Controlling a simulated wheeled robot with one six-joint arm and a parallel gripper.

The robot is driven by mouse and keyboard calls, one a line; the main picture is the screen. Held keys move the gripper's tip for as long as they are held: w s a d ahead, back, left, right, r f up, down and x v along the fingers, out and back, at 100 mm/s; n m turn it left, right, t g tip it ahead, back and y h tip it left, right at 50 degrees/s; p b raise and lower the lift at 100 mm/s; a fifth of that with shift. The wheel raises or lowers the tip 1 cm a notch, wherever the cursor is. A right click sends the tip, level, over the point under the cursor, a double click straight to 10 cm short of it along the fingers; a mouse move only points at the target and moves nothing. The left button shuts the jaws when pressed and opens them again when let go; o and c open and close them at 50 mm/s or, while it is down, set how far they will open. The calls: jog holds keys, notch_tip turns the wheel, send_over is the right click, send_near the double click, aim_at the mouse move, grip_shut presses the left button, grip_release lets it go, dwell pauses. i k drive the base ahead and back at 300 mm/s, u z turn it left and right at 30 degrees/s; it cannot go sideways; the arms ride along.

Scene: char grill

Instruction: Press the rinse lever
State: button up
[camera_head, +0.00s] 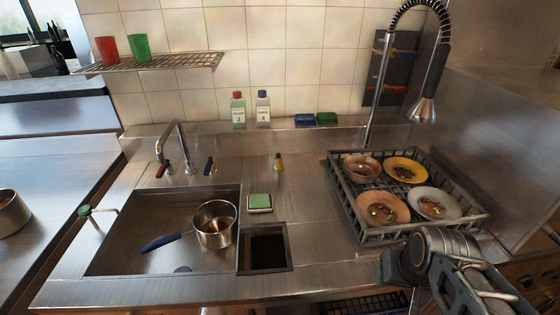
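No part is labelled as the rinse lever, so I cannot tell for certain which one it is. A spray faucet with a coiled hose hangs at the upper right, its spray head (422,110) pointing down over the dish rack. A small lever with an orange-yellow top (278,162) stands on the counter behind the sponge. A green-knobbed lever (86,211) sticks up at the left edge of the sink. My gripper (485,285) is at the lower right, in front of the rack and apart from all of these. Its fingertips are not clearly visible.
A grey dish rack (366,239) holds several plates and bowls with food scraps. The sink (125,225) holds a pot (214,225) with a blue handle, beside a dark square opening (267,252). A sponge (260,202) lies behind that opening. Two bottles stand near the wall.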

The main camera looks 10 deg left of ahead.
aim_at(279, 163)
jog(key=z, duration=0.25)
jog(key=i, duration=0.45)
jog(key=u, duration=2.1)
